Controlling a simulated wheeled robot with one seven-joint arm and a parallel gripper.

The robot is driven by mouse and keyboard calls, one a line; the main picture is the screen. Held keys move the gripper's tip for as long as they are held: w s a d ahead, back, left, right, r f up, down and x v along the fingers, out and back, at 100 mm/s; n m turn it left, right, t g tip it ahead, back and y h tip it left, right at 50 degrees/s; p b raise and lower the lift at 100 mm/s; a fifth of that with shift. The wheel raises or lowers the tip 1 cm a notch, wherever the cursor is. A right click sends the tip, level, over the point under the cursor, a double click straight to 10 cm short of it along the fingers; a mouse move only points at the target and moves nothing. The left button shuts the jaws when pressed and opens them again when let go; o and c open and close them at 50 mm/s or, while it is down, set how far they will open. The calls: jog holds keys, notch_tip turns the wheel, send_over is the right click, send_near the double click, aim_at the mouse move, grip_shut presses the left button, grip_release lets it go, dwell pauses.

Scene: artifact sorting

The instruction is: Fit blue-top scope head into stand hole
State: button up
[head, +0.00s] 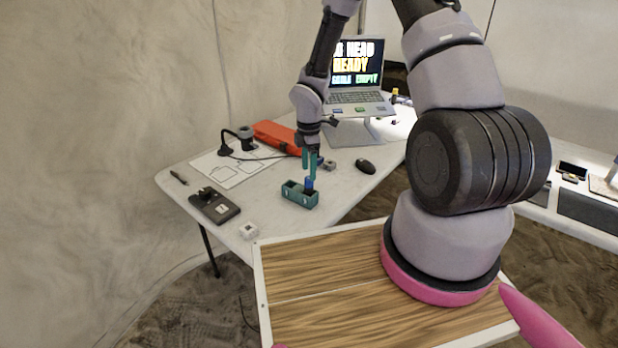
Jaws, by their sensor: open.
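The blue-top scope head (309,184) is a small blue-topped piece standing in or at a teal open tray (290,197) on the white table. My gripper (309,168) has teal fingers pointing down and is open, directly above the blue top. I cannot tell whether the fingertips touch or straddle it. A black curved-arm device (226,148) with a grey-and-black round head stands at the table's back left, on a white sheet. It may be the stand. No hole can be made out at this size.
A dark flat device (214,206) and a small white block (249,231) lie left of the tray. An orange case (275,136), a black mouse (365,166) and a laptop (357,97) on a riser are behind. Bare tabletop shows around the tray.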

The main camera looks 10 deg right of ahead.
jog(key=s+d+r+m+t, duration=0.1)
jog(key=s+d+r+m, duration=0.2)
jog(key=r, duration=0.8)
jog(key=s+d+r+m+t, duration=0.15)
jog(key=r+m, duration=0.35)
jog(key=r, duration=0.5)
jog(key=s+d+r+m+t, duration=0.1)
jog(key=s+d+r+m, duration=0.2)
jog(key=r, duration=0.8)
jog(key=s+a+r+m+t+y, duration=0.1)
jog(key=s+r+m+t+y, duration=0.1)
jog(key=s+r+m, duration=0.9)
jog(key=s+m+t, duration=0.1)
jog(key=s, duration=0.3)
jog(key=shift+a+r+m+t, duration=0.3)
jog(key=shift+a+m+t, duration=0.05)
jog(key=shift+a+m, duration=0.05)
